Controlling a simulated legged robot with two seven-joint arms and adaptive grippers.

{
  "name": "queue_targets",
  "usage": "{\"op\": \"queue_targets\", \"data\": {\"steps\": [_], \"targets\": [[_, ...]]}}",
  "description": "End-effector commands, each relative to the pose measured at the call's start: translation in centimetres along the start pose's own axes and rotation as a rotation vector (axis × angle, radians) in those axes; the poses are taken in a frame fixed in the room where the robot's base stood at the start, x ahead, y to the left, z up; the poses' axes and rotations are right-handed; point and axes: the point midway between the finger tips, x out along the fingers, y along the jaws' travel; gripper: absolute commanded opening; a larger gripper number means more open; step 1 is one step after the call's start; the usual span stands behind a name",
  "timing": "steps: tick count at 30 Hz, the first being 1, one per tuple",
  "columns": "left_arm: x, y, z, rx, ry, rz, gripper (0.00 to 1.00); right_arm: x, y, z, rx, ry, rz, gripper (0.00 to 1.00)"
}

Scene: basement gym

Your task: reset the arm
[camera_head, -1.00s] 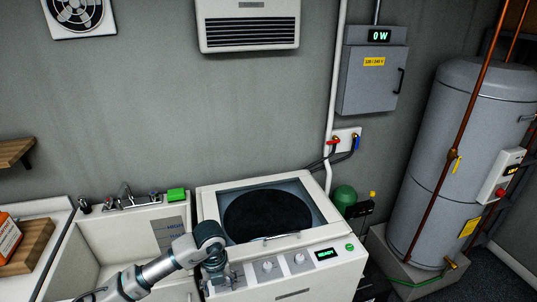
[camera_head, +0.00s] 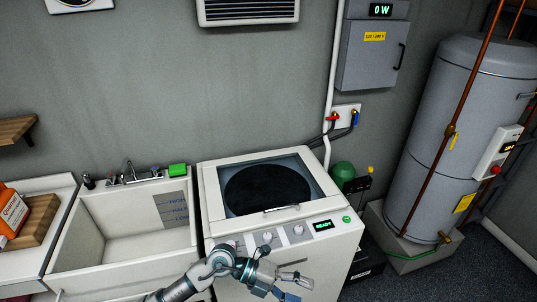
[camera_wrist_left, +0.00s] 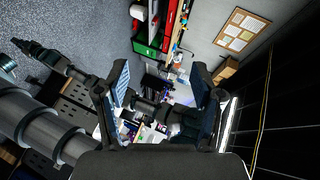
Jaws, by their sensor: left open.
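My left arm comes in from the bottom of the head view. Its gripper (camera_head: 297,287) hangs in front of the washing machine (camera_head: 345,262), below its control panel, with the fingers spread and nothing between them. In the left wrist view the same gripper (camera_wrist_left: 160,88) shows its two padded fingers wide apart and empty. The washer's lid (camera_head: 268,188) is closed, and its display (camera_head: 322,226) reads READY.
A white sink (camera_head: 125,250) stands left of the washer, with a green block (camera_head: 178,170) on its back edge. An orange jug (camera_head: 14,212) stands at the far left. A grey tank (camera_head: 440,140) stands at the right. Floor shows at the lower right.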

Motion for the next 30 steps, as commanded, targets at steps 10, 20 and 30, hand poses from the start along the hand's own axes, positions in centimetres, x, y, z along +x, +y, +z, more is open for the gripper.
{"op": "queue_targets", "data": {"steps": [10,20,30], "targets": [[-12.2,-6.3,4.2,-0.455,-0.443,-1.255,0.67,0.0,0.0,0.1,0.0,-0.002,0.0,0.0],[-19.9,19.0,5.4,-1.347,-1.258,-1.388,0.67,0.0,0.0,0.1,0.0,-0.002,0.0,0.0],[-16.2,34.9,-6.2,-1.986,-1.607,-0.917,0.67,0.0,0.0,0.1,0.0,-0.001,0.0,0.0]]}}
